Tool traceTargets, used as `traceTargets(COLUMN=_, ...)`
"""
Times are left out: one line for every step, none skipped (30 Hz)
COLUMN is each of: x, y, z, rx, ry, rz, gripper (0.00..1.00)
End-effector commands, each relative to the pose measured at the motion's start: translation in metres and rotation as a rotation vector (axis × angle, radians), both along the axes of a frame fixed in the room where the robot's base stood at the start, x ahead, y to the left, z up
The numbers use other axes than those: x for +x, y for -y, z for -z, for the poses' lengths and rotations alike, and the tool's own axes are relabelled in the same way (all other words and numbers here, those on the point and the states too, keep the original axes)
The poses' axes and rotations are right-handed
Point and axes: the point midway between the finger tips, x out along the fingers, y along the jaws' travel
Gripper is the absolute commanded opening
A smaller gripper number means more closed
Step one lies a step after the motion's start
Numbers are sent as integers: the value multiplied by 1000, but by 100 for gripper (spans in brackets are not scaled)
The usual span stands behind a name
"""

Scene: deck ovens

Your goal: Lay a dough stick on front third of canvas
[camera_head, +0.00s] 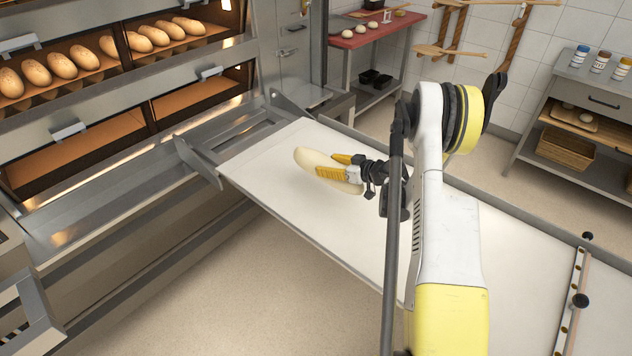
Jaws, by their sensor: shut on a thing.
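My gripper (341,170) reaches in from the right and is shut on a pale dough stick (311,160). The dough stick is over the end of the white canvas (262,150) nearest the ovens. Its left part shows, and the yellow fingers and arm cover some of the rest. I cannot tell whether the dough touches the canvas or is just above it. The rest of the visible canvas is bare, and my arm hides part of it.
Deck ovens (130,165) stand at left, with baked loaves (62,66) in the upper deck and an empty-looking lower deck. A metal bracket (197,160) stands at the canvas edge. A red-topped table (372,32) and a shelf unit (590,120) stand behind. Open floor lies in front.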

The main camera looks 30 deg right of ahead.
Motion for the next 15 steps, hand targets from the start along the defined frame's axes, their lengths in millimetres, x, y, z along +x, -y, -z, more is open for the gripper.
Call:
traceTargets(x=10, y=-11, z=13, rx=0, ry=0, rz=-4, gripper=16)
traceTargets(x=16, y=-16, z=17, rx=0, ry=0, rz=-4, gripper=16)
traceTargets(x=23, y=-22, z=23, rx=0, ry=1, rz=-4, gripper=16)
traceTargets(x=28, y=-27, z=27, rx=1, ry=1, rz=-4, gripper=16)
traceTargets(x=32, y=-30, z=30, rx=1, ry=1, rz=-2, gripper=16)
traceTargets(x=37, y=-35, z=34, rx=0, ry=1, rz=-2, gripper=16)
traceTargets(x=40, y=-38, z=36, rx=0, ry=1, rz=-2, gripper=16)
traceTargets(x=43, y=-40, z=38, rx=-1, ry=0, rz=-1, gripper=16)
traceTargets(x=46, y=-42, z=40, rx=0, ry=0, rz=0, gripper=16)
traceTargets(x=48, y=-44, z=40, rx=0, ry=0, rz=0, gripper=16)
traceTargets(x=49, y=-45, z=41, rx=0, ry=0, rz=0, gripper=16)
traceTargets(x=50, y=-46, z=42, rx=1, ry=0, rz=0, gripper=16)
traceTargets(x=50, y=-46, z=44, rx=1, ry=0, rz=0, gripper=16)
traceTargets(x=50, y=-46, z=46, rx=1, ry=0, rz=1, gripper=16)
traceTargets(x=50, y=-46, z=51, rx=1, ry=0, rz=1, gripper=16)
